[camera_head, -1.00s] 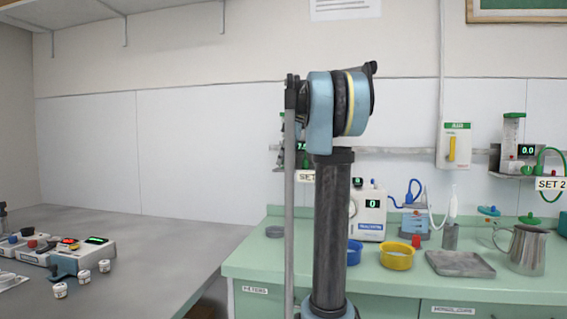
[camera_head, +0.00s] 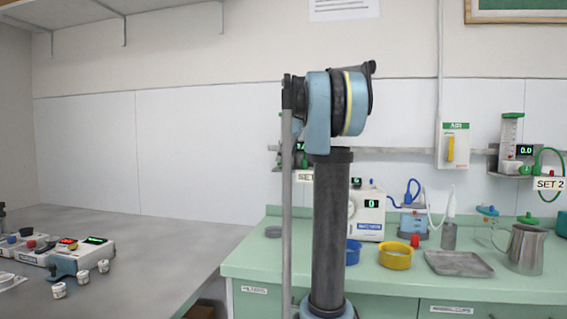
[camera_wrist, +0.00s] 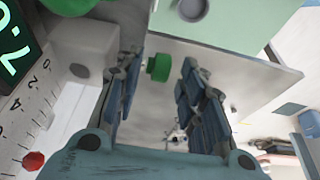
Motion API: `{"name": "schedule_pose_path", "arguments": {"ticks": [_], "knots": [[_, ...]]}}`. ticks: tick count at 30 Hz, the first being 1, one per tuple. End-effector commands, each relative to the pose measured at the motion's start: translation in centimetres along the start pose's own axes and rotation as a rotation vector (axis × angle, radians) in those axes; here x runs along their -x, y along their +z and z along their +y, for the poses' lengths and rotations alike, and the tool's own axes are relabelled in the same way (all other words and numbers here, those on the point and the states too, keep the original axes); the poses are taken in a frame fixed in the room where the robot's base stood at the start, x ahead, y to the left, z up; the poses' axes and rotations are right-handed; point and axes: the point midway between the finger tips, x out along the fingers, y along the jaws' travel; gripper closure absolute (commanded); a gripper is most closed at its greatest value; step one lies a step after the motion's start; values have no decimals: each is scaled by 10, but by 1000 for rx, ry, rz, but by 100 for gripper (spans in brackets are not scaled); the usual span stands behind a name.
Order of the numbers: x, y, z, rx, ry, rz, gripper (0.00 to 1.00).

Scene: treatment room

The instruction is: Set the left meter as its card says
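The left meter's card (camera_head: 305,176) reads "SET", and the rest is hidden behind my arm. The left meter itself is mostly hidden there; a bit of its green display shows. In the wrist view, a lit display (camera_wrist: 14,45) shows tilted green digits that look like 0 and 2, beside a scale (camera_wrist: 38,105) with a red part (camera_wrist: 33,161). A green knob (camera_wrist: 158,67) lies between the fingertips of my gripper (camera_wrist: 165,72), nearer the left finger. The fingers are apart, with a gap at the right finger. In the head view my gripper is hidden behind the arm.
The right meter (camera_head: 511,130) reads 0.0 above a "SET 2" card (camera_head: 549,184). Below on the green counter (camera_head: 300,262) stand a yellow bowl (camera_head: 395,257), a tray (camera_head: 458,264) and a steel jug (camera_head: 524,248). A grey table (camera_head: 150,245) at left carries devices and small pots.

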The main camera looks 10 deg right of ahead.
Motion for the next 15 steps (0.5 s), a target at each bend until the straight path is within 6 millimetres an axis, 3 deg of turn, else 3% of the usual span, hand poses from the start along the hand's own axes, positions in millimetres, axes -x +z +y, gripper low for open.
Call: {"name": "schedule_pose_path", "arguments": {"ticks": [9, 15], "knots": [[60, 0, 1, -2, 0, 0, 63], [89, 0, 1, 0, -2, -1, 63]]}}
